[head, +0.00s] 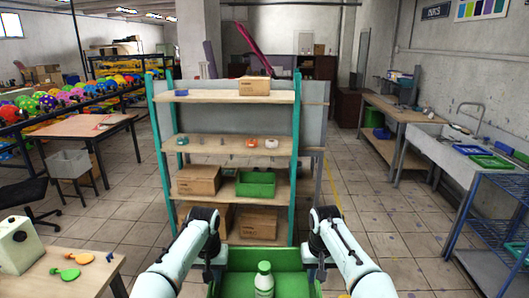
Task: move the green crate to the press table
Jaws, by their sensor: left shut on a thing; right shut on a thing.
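A green crate (240,256) is at the bottom centre of the head view, in front of my body and cut off by the lower edge. A white bottle with a green cap (264,280) stands in it. My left gripper (213,272) is shut on the crate's left side and my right gripper (319,270) is shut on its right side. The fingertips are partly hidden.
A shelf rack with teal posts (298,130) stands straight ahead, with cardboard boxes (198,180) and another green crate (256,185). A blue rack (490,215) and sink are right. Floor beside the rack is clear.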

